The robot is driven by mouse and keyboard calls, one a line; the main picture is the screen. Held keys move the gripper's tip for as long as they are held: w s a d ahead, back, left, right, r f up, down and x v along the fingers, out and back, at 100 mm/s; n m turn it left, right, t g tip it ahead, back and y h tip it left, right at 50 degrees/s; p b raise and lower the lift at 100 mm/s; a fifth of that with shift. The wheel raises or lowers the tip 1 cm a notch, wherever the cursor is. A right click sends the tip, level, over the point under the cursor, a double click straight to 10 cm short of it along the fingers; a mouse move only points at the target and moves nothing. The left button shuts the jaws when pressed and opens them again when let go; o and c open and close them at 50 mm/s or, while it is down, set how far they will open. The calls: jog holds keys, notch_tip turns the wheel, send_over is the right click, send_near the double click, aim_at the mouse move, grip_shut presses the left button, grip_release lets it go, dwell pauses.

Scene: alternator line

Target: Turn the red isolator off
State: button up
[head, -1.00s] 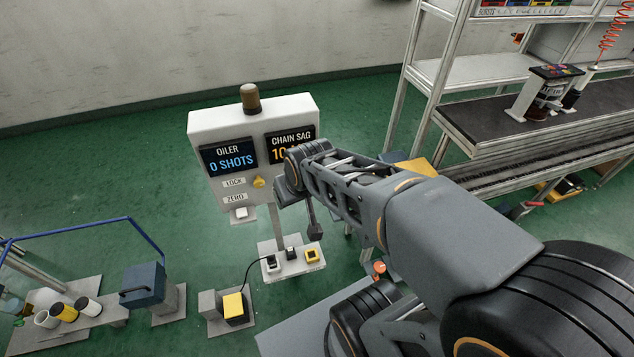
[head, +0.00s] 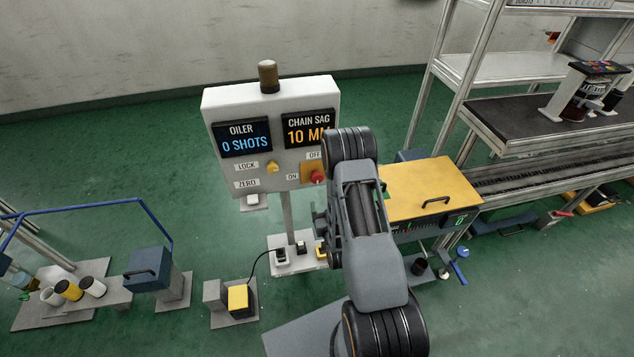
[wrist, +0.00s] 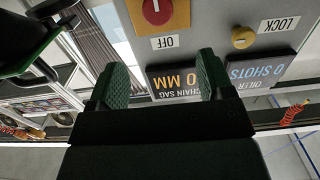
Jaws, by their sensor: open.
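The red isolator (head: 317,176) is a round red knob on a yellow-orange plate, low on the right side of the grey panel (head: 222,100). An OFF label sits above it and an ON label to its left. In the upside-down wrist view the isolator (wrist: 157,10) shows at the top edge, partly cut off, with a white mark on it. My gripper (wrist: 163,82) is open and empty, its green pads apart in front of the panel, with the isolator beyond the fingertips and not touched. In the head view my arm hides the fingers.
A yellow LOCK knob (head: 272,167) and a white ZERO button (head: 253,199) are on the same panel. A brown lamp (head: 267,76) tops it. A yellow-topped unit (head: 430,188) and a conveyor rack stand to the right. A small pedestal (head: 283,268) with switches is below the panel.

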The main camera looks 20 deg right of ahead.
aim_at(317, 179)
jog(key=w+d, duration=0.1)
jog(key=w, duration=0.3)
jog(key=w+p, duration=0.1)
jog(key=w, duration=0.3)
jog(key=w+d, duration=0.1)
jog(key=w, duration=0.3)
jog(key=shift+w+d+f, duration=0.3)
jog(key=shift+w+d, duration=0.05)
jog(key=c, duration=0.9)
